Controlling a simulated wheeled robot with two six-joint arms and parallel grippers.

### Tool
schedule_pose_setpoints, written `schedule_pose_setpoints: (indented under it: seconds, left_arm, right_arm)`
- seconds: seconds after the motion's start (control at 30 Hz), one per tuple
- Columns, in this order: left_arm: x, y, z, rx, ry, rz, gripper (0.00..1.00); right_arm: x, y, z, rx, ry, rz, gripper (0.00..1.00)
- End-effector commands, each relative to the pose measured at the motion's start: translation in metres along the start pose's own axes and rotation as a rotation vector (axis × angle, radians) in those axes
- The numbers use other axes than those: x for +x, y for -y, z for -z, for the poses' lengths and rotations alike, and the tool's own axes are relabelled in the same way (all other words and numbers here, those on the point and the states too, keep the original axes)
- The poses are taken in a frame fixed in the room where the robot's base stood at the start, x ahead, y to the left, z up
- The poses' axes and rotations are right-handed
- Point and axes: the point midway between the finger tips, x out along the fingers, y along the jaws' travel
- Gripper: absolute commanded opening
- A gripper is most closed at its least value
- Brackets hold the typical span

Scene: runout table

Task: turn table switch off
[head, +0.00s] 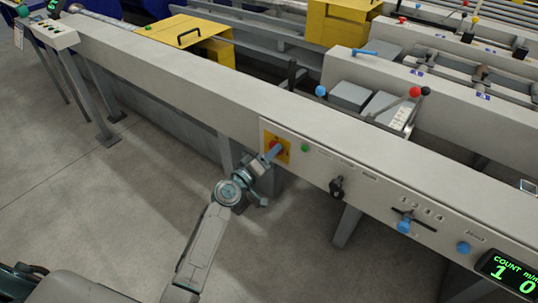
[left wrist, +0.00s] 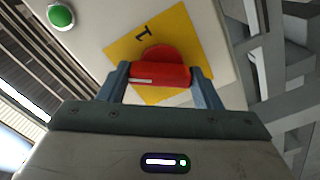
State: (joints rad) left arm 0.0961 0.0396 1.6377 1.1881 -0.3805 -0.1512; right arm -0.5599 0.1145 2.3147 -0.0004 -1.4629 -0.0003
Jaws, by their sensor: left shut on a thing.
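The table switch is a red rotary handle (left wrist: 160,74) on a yellow plate (left wrist: 198,42), mounted on the front panel of the runout table. In the head view the yellow plate (head: 283,157) sits at the left end of the panel. My left gripper (head: 272,153) reaches it from below left. In the left wrist view my left gripper (left wrist: 160,80) has one finger on each side of the red handle and is shut on it. A black mark like "1" shows on the plate above the handle. My right gripper is not in view.
A green button (head: 304,148) is just right of the switch; it also shows in the left wrist view (left wrist: 60,15). Further right are a black knob (head: 337,187), blue knobs (head: 403,226) and a green count display (head: 509,272). The floor (head: 110,210) in front is clear.

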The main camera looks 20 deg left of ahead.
Motion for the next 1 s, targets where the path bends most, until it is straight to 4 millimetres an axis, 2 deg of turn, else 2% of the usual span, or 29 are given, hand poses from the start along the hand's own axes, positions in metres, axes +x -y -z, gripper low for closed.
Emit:
schedule_pose_setpoints:
  seconds: [0.5,1.0]
  left_arm:
    - [0.000,0.000,0.001,-0.440,0.001,0.002,0.35]
    - [-0.001,0.001,0.001,-0.612,0.000,0.002,0.35]
  right_arm:
    - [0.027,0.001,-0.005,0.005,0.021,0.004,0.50]
    - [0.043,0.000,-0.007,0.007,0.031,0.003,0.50]
